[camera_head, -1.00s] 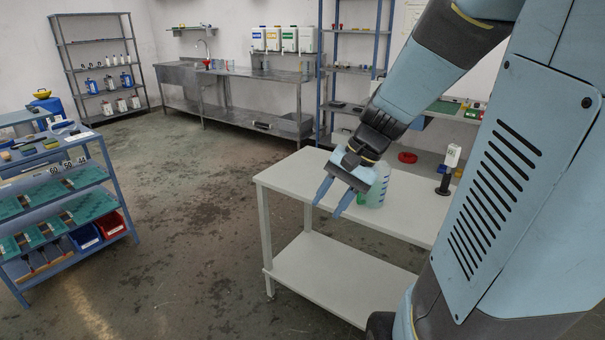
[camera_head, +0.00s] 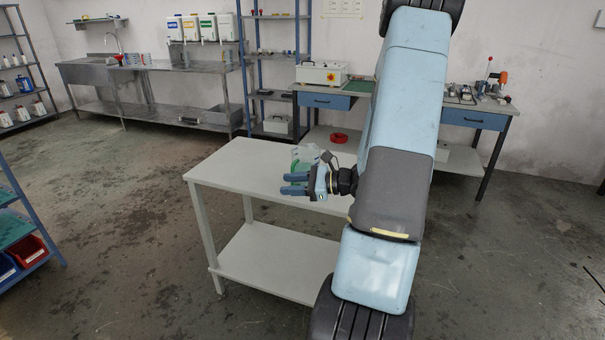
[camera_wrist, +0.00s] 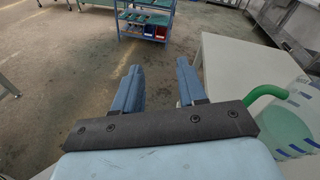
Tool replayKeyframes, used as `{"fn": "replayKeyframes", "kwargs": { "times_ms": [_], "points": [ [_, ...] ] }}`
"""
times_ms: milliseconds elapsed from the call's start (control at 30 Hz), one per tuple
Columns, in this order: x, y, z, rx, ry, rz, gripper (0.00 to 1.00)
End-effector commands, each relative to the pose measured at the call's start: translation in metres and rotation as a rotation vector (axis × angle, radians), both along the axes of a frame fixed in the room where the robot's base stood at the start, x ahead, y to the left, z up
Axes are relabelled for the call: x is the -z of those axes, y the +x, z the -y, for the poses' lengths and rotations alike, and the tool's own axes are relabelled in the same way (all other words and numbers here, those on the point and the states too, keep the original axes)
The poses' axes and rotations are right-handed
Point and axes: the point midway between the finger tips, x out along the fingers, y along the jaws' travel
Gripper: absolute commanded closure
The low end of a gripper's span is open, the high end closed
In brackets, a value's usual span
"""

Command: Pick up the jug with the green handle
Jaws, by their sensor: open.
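The jug (camera_head: 306,153) is translucent pale green and stands on the white table, partly hidden behind my gripper in the head view. In the wrist view the jug (camera_wrist: 285,130) is at the right edge, cut off by the frame, with its green handle (camera_wrist: 265,92) towards the fingers. My gripper (camera_head: 283,184) points left in front of the jug in the head view. In the wrist view the two blue fingers (camera_wrist: 158,90) are apart with nothing between them. The jug is to the right of the fingers, outside them.
The white table (camera_head: 232,165) has a clear top left of the jug and a lower shelf (camera_head: 275,260). A workbench with a blue drawer (camera_head: 325,101) and a red ring (camera_head: 339,138) are behind. Open floor lies to the left, before a blue rack (camera_head: 25,220).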

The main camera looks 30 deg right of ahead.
Motion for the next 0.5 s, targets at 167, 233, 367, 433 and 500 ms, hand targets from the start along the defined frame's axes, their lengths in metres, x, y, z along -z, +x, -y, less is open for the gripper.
{"fn": "replayKeyframes", "kwargs": {
  "times_ms": [167,233,367,433,500],
  "points": [
    [0.035,0.006,0.055,0.235,0.172,-0.022,0.59],
    [0.047,0.006,0.074,0.315,0.226,-0.025,0.59],
    [0.066,0.004,0.101,0.433,0.301,-0.031,0.59],
    [0.073,0.002,0.111,0.478,0.327,-0.031,0.59],
    [0.078,0.002,0.118,0.507,0.345,-0.033,0.59]
  ]
}}
